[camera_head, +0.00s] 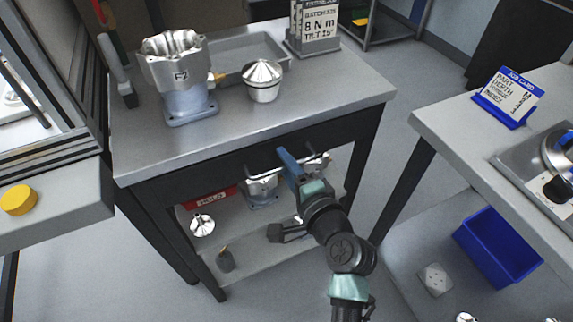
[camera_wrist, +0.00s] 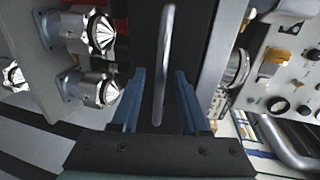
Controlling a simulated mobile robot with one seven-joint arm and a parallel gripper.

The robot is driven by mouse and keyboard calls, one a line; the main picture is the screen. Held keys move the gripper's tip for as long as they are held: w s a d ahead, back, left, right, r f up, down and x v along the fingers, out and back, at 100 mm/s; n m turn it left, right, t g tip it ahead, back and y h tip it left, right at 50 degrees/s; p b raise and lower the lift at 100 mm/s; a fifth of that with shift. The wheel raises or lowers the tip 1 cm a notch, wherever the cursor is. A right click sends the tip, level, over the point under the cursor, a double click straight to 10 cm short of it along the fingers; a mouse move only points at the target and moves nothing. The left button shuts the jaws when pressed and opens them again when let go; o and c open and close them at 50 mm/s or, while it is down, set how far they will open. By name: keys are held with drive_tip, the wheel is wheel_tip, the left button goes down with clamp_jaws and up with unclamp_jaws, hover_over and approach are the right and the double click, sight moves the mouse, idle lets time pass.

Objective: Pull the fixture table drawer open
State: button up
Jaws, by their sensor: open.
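The fixture table (camera_head: 290,105) has a grey metal top, with a dark drawer front (camera_head: 225,163) beneath its front edge. The drawer front looks flush with the table frame. In the wrist view, a silver bar handle (camera_wrist: 165,50) runs lengthwise along the dark drawer front. My gripper (camera_head: 288,163) is at the drawer front, partly covering the handle there. In the wrist view, my gripper's blue fingers (camera_wrist: 160,78) are open, one on each side of the handle's near end. I see gaps between handle and fingers; contact cannot be told.
A machined housing (camera_head: 177,75), a domed metal part (camera_head: 262,80), a tray (camera_head: 235,50) and a sign (camera_head: 316,25) stand on the tabletop. Several parts sit on the lower shelf (camera_head: 265,232). Another bench (camera_head: 455,125) is at right, with a blue bin (camera_head: 497,247) below. Floor shows between them.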

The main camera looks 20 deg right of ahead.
clamp_jaws()
idle(1.4)
